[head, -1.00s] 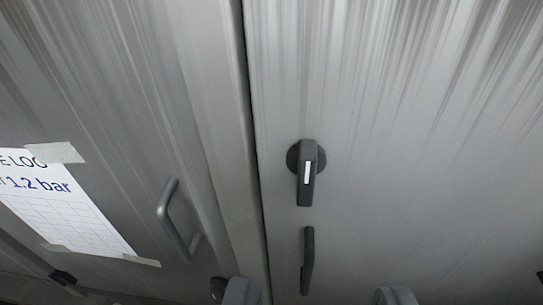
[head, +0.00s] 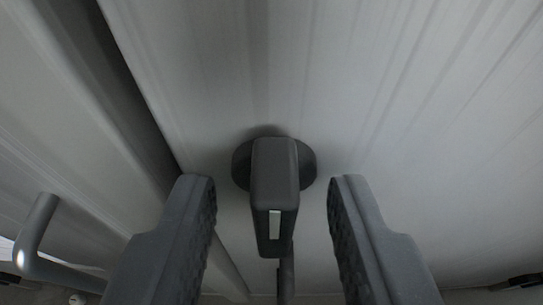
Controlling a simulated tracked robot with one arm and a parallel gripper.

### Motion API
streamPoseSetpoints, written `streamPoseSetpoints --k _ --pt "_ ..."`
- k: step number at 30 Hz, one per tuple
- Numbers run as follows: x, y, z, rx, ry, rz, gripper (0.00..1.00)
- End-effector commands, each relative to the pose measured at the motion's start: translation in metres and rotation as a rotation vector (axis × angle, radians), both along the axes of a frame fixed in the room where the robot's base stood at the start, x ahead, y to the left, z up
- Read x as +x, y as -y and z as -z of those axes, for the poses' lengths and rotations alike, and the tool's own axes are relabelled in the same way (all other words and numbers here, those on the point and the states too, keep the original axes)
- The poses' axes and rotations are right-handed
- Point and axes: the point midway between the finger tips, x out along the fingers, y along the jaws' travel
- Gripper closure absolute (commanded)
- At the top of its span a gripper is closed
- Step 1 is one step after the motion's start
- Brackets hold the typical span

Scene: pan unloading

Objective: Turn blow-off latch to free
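The latch (head: 275,180) is a dark grey knob with a round base on the metal panel, in the middle of the head view. Its lever points down in the picture and bears a short white mark near its lower end. My gripper (head: 272,190) is open, with one finger to the left of the latch and one to the right. A gap shows between each finger and the lever, and nothing is held.
A dark bar handle (head: 286,278) shows partly below the latch, mostly hidden behind its lever. A grey metal handle (head: 38,232) is at the lower left. A dark seam and a post edge run down the left side. The panel (head: 420,110) right of the latch is bare.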

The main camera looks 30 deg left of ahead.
Motion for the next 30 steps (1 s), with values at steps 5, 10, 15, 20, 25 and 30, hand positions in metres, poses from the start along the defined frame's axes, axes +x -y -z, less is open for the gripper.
streamPoseSetpoints --k 5,10,15,20,25,30 --pt "0.0065 -0.0033 0.0032 -0.001 0.000 0.002 0.65" --pt "0.0071 -0.0035 0.0034 -0.001 0.000 0.002 0.65" --pt "0.0069 -0.0032 0.0032 -0.001 0.000 0.002 0.82" --pt "0.0069 -0.0032 0.0033 -0.001 0.000 0.002 1.00" --pt "0.0067 -0.0044 0.0036 0.003 -0.002 0.002 1.00" --pt "0.0074 -0.0030 0.0042 0.033 -0.020 0.002 1.00"
